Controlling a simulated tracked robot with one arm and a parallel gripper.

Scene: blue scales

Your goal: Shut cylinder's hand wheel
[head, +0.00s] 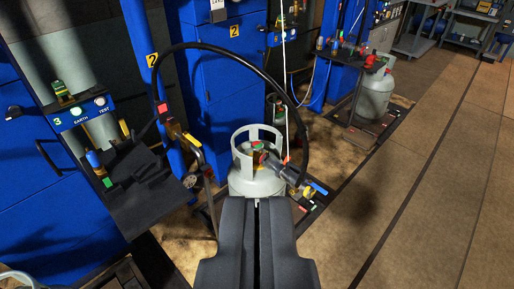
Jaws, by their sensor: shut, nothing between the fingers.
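A pale grey gas cylinder (243,183) stands upright on the blue scale near the middle of the head view, with a slotted collar around its top. A small green part, which looks like the hand wheel (262,145), shows inside the collar, with red and yellow parts just below it. A dark filling head with a blue lever (317,187) sits at the collar's right side, and a black hose arches over the cylinder. My gripper (258,201) is shut and empty, at bottom centre. It appears in front of the cylinder and hides its lower part; I cannot tell the gap between them.
A second grey cylinder (374,97) stands on another scale at the upper right. Blue cabinets and posts stand behind and to the left. A dark control shelf (150,192) juts out at the left. Brown floor (430,150) is open on the right.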

